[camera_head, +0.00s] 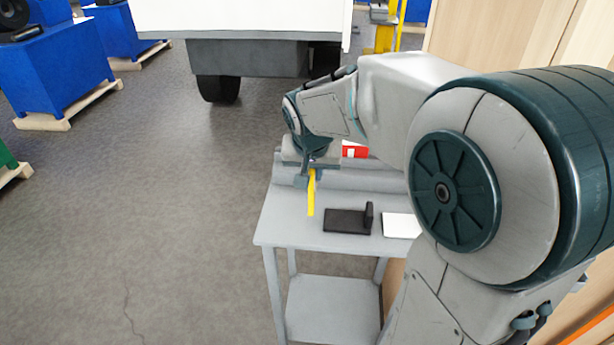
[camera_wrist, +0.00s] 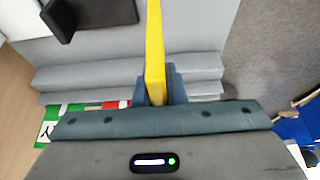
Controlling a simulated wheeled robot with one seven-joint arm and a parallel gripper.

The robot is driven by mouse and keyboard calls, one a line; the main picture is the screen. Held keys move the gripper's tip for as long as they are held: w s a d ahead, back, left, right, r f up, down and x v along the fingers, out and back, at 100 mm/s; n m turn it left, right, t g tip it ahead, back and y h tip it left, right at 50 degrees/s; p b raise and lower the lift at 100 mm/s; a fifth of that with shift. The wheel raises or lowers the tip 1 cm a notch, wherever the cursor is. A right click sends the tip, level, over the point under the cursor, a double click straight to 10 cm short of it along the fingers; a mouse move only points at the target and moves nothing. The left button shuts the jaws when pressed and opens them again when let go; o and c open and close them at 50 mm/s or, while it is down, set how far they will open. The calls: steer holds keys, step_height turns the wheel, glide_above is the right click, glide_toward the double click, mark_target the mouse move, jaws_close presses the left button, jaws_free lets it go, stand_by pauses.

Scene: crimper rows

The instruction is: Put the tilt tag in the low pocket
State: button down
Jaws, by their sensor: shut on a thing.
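A long flat yellow piece, apparently the tilt tag (camera_head: 311,193), hangs upright from my gripper (camera_head: 309,174) over the left part of the grey table. My gripper is shut on it. In the wrist view the yellow tag (camera_wrist: 154,50) stands out between the two fingers of my gripper (camera_wrist: 158,88). A black holder (camera_head: 345,220) with a flat base and an upright plate rests on the table, right of the tag and apart from it. It also shows in the wrist view (camera_wrist: 95,14). I cannot tell which part is the low pocket.
The grey table (camera_head: 285,225) has a raised stepped ledge (camera_head: 378,179) along its back. A red and white item (camera_head: 355,150) shows behind the ledge. A white flat item (camera_head: 401,225) lies right of the black holder, partly hidden by my arm. Open floor lies left of the table.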

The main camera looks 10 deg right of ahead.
steer(key=shift+w+a+f, duration=0.15)
steer(key=shift+f, duration=0.95)
steer(key=shift+w+a+f, duration=0.1)
steer(key=shift+w+f, duration=0.05)
steer(key=shift+f, duration=0.95)
steer(key=shift+f, duration=0.1)
steer(key=shift+f, duration=0.15)
steer(key=c, duration=1.5)
jaws_free()
